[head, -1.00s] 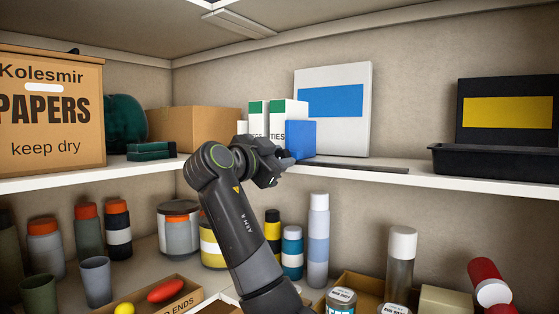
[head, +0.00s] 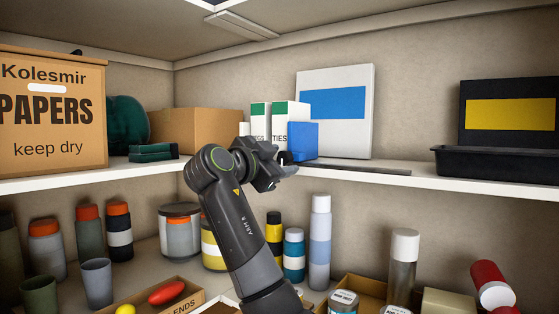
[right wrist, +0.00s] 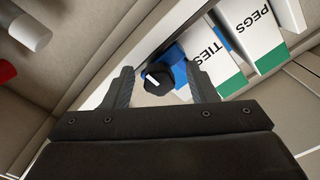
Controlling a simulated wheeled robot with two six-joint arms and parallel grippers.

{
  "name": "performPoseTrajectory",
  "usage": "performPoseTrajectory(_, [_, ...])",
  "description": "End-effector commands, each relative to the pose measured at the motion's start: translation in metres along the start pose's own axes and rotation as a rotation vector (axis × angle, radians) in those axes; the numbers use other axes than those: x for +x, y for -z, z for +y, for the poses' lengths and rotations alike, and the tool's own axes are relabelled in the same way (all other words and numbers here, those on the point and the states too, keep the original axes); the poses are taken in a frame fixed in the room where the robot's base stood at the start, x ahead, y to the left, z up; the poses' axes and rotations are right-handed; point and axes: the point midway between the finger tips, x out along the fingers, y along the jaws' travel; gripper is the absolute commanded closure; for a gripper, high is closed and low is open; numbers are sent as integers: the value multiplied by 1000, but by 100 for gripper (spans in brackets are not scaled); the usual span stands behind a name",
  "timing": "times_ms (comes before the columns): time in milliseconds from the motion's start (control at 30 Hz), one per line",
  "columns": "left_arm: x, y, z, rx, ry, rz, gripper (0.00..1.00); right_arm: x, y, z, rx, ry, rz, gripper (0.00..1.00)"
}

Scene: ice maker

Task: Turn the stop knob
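A black round knob (right wrist: 158,80) with a white mark shows in the right wrist view, in front of a blue box (right wrist: 178,55). The blue box also stands on the upper shelf in the head view (head: 304,142), where the knob is mostly hidden by my gripper. My right gripper (head: 287,163) is at the shelf edge in front of the blue box. In the right wrist view its two fingers (right wrist: 160,72) are apart, one on each side of the knob, with visible gaps. My left gripper is not in view.
White-and-green boxes marked TIES (right wrist: 200,45) and PEGS (right wrist: 262,35) stand close beside the blue box. A flat dark item (head: 350,167) lies right of it on the shelf (head: 480,187). Several bottles and jars, such as a tall one (head: 320,240), stand below the arm.

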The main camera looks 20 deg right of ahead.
Motion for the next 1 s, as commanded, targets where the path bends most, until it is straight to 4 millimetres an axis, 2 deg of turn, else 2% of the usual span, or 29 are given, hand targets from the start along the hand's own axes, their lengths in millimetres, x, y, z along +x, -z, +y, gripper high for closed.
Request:
performPoseTrajectory(233, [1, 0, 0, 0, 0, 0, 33, -2, 1, 0, 2, 2, 3, 48])
performPoseTrajectory(367, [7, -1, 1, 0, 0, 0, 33, -15, 0, 0, 3, 5, 2, 48])
performPoseTrajectory(467, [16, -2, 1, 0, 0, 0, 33, -35, -2, 1, 3, 6, 1, 48])
performPoseTrajectory(800, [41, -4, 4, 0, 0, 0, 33, -119, -2, 1, 2, 6, 0, 48])
performPoseTrajectory(1000, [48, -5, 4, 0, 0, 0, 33, -156, -1, 0, 0, 4, 0, 48])
